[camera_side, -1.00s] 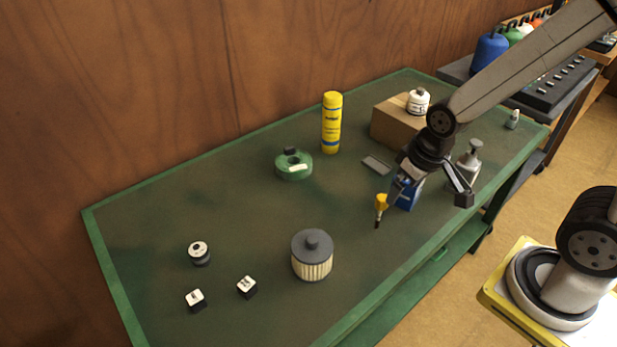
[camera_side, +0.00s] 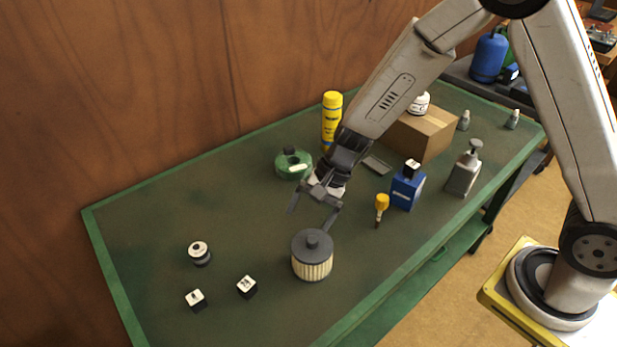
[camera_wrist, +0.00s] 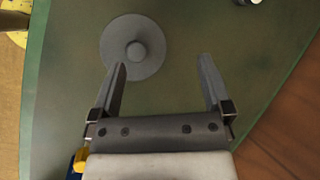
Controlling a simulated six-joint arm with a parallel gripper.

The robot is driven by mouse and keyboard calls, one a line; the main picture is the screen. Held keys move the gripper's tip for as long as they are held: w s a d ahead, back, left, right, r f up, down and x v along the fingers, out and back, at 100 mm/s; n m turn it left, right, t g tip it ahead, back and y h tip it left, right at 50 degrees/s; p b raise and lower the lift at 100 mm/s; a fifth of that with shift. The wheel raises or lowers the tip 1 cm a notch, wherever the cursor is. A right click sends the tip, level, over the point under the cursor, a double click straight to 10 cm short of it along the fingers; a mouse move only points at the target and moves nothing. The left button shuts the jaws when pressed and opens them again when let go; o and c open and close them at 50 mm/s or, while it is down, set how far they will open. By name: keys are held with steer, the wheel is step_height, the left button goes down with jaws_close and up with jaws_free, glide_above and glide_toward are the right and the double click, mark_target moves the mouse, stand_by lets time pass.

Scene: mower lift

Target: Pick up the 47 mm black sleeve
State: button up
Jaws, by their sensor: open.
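Several small black pieces with white tops could be the sleeve; I cannot read a 47 mm mark on any. A round black piece (camera_side: 199,254) stands at the left of the green table, and two square-topped black pieces, one nearer the front (camera_side: 195,300) and one to its right (camera_side: 246,288), stand close by. Another white-topped black piece (camera_side: 412,168) sits on the blue container. My gripper (camera_side: 312,218) is open and empty above the table, behind the filter. In the wrist view, my gripper (camera_wrist: 162,62) is spread, and a dark white-topped piece (camera_wrist: 248,2) is cut by the top edge.
A pleated filter with a grey lid (camera_side: 312,258) stands just in front of my gripper. A yellow-handled tool (camera_side: 381,208), blue container (camera_side: 406,190) and cardboard box (camera_side: 425,135) lie right. The left middle is clear.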

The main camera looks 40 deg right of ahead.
steer(key=w+a+f+m+t+y, duration=0.1)
steer(key=w+a+f+m+y, duration=0.2)
steer(key=w+a+f+m, duration=0.25)
steer(key=m+t+y, duration=0.3)
steer(key=m+t, duration=0.1)
steer(key=m, duration=0.2)
glide_toward(198, 249)
steer(key=shift+a+f, duration=0.5)
steer(key=shift+a, duration=0.35)
steer(key=shift+w+a+f+m+t, duration=0.2)
steer(key=shift+w+f+m+t, duration=0.15)
steer(key=shift+m, duration=0.3)
steer(key=shift+a, duration=0.1)
steer(key=shift+x, duration=1.2)
steer(key=shift+x, duration=2.6)
steer(key=shift+f, duration=0.1)
